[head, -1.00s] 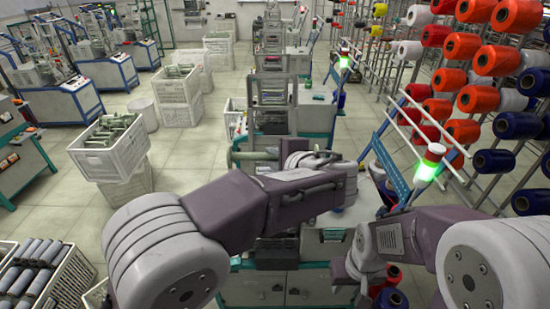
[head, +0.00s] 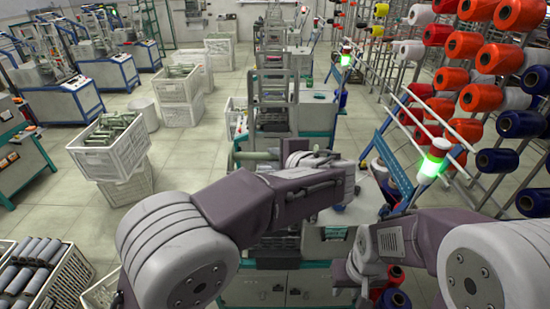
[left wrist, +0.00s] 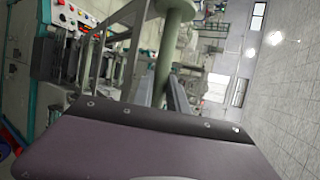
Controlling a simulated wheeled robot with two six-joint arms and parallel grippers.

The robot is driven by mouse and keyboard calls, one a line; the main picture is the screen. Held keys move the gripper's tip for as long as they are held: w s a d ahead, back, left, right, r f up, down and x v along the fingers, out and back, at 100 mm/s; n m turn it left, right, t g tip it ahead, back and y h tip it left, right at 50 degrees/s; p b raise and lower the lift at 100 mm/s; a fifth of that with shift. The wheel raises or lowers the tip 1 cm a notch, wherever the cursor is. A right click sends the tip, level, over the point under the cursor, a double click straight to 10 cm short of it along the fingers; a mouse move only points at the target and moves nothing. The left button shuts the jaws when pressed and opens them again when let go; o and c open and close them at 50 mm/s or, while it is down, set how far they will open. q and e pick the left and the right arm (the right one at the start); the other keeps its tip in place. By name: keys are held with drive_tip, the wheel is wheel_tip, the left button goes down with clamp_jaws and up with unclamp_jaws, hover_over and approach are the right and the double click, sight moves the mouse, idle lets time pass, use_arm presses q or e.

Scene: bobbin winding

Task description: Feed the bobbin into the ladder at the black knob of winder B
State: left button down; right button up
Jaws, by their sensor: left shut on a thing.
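A pale green bobbin (head: 246,157) lies crosswise at the tip of my left gripper (head: 294,158), in front of the winder's upright frame. My left gripper is shut on it. In the left wrist view the bobbin (left wrist: 164,62) stands above the purple gripper body, its flanged end at the top edge. A grey ladder-like frame (head: 275,88) rises behind the bobbin in the head view. The winder (head: 262,287) with its teal-edged cabinet is below my arms. I cannot make out the black knob. My right arm is at the right; its gripper (head: 352,273) is mostly hidden.
White crates of green bobbins (head: 112,152) stand on the left floor. A crate of grey bobbins (head: 42,270) is at the lower left. A signal lamp (head: 433,160) and a rack of coloured yarn cones (head: 480,100) are at the right. Open floor lies left of the winder.

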use_arm(q)
drive_tip(key=shift+w+f+b, duration=0.25)
drive_tip(key=shift+f+b, duration=0.05)
drive_tip(key=shift+f, duration=0.2)
drive_tip(key=shift+w+f+b, duration=0.25)
drive_tip(key=shift+f+b, duration=0.05)
drive_tip(key=shift+f, duration=0.2)
drive_tip(key=shift+f, duration=0.1)
drive_tip(key=shift+w+f+b, duration=0.4)
drive_tip(key=shift+f+b, duration=0.35)
drive_tip(key=shift+f, duration=0.15)
drive_tip(key=shift+w+f+b, duration=0.4)
drive_tip(key=shift+f+b, duration=0.3)
drive_tip(key=shift+f, duration=0.15)
drive_tip(key=shift+w+f+b, duration=0.4)
drive_tip(key=shift+f+b, duration=0.35)
drive_tip(key=shift+f, duration=0.15)
drive_tip(key=shift+w+f+b, duration=0.4)
drive_tip(key=shift+f+b, duration=0.3)
drive_tip(key=shift+f, duration=0.2)
drive_tip(key=shift+w+f+b, duration=0.45)
drive_tip(key=shift+f+b, duration=0.25)
drive_tip(key=shift+f, duration=0.2)
drive_tip(key=shift+w+f+b, duration=0.4)
drive_tip(key=shift+f+b, duration=0.3)
drive_tip(key=shift+f, duration=0.2)
drive_tip(key=shift+f, duration=0.1)
